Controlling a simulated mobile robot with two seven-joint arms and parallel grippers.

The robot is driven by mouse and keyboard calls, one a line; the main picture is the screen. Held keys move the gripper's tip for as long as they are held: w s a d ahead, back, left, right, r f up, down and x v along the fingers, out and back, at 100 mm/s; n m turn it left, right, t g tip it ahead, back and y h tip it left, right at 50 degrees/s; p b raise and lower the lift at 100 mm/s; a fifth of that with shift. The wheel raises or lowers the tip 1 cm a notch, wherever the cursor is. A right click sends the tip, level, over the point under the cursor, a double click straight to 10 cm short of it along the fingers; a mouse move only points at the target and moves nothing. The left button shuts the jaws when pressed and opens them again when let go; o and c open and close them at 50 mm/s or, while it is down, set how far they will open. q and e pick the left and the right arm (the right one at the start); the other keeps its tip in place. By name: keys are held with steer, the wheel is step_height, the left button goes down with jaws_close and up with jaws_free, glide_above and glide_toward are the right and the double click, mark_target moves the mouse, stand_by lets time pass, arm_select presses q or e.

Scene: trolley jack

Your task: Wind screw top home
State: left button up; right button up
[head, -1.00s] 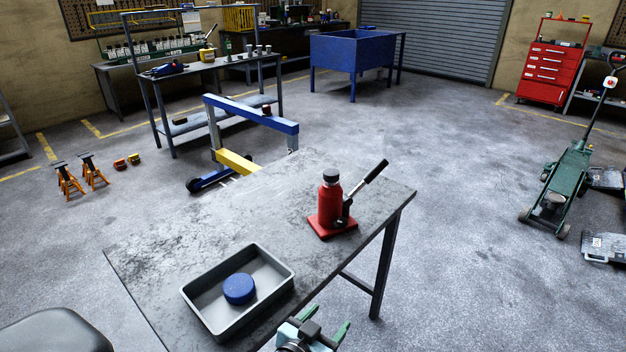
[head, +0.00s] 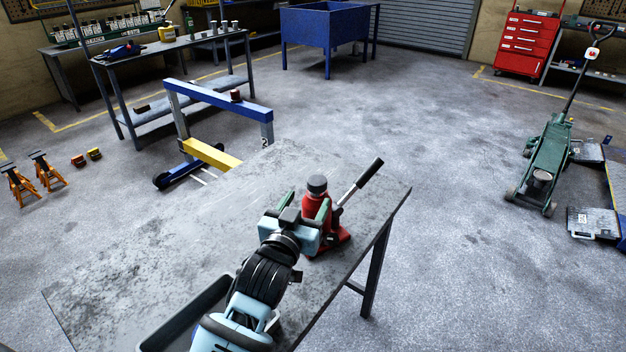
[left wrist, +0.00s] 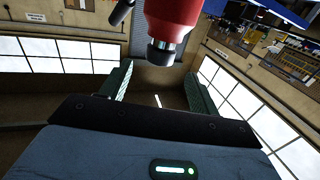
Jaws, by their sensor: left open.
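The red bottle jack (head: 313,203) stands upright on the grey workbench (head: 160,235), with its dark screw top (head: 317,184) at the top. My left gripper (head: 305,202) is open and reaches towards the jack from the near side. In the left wrist view, the jack (left wrist: 172,14) hangs inverted at the top edge. A shiny neck shows between its body and the dark screw top (left wrist: 161,54), which lies just past the fingertips (left wrist: 157,76), apart from them. My right gripper is not in view.
The jack's handle (head: 362,180) slants up to the right with a black grip. A grey tray (head: 180,318) is at the bench's near edge, partly covered by my arm. The bench is clear left of the jack. A green trolley jack (head: 545,170) stands on the floor.

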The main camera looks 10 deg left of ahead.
mark_target(314, 189)
arm_select(q)
steer(key=shift+w, duration=0.25)
steer(key=w, duration=0.5)
steer(key=shift+w+d, duration=0.25)
steer(key=shift+w, duration=0.05)
steer(key=shift+w+d, duration=0.1)
steer(key=shift+w, duration=0.75)
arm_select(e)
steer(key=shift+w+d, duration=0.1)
arm_select(q)
steer(key=shift+c, duration=0.4)
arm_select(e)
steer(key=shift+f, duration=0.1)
